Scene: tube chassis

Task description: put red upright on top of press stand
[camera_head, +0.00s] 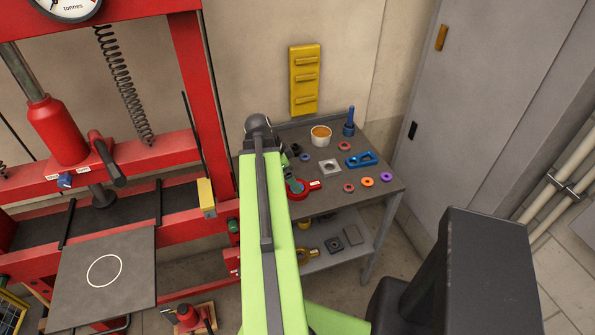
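The red hydraulic press (187,90) stands at the left. A dark square plate (75,295) with a white circle lies at its front; the circle is empty. Several red things are in view, and I cannot tell which one the task means. A red tool with a ring-like end (303,190) lies on the grey workbench (330,205), partly behind my arm. Small red rings (344,146) lie on the same bench. A red jack-like object (188,318) stands low at the bottom left. My green arm reaches up to the bench; its gripper is mostly hidden there, and its fingers cannot be made out.
The bench also holds a white cup (320,136), a blue upright tool (349,122), a blue bracket (361,159) and a square metal block (329,167). Its lower shelf holds dark and yellow parts. A grey cabinet (480,90) stands at the right. A yellow rack (304,80) hangs behind.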

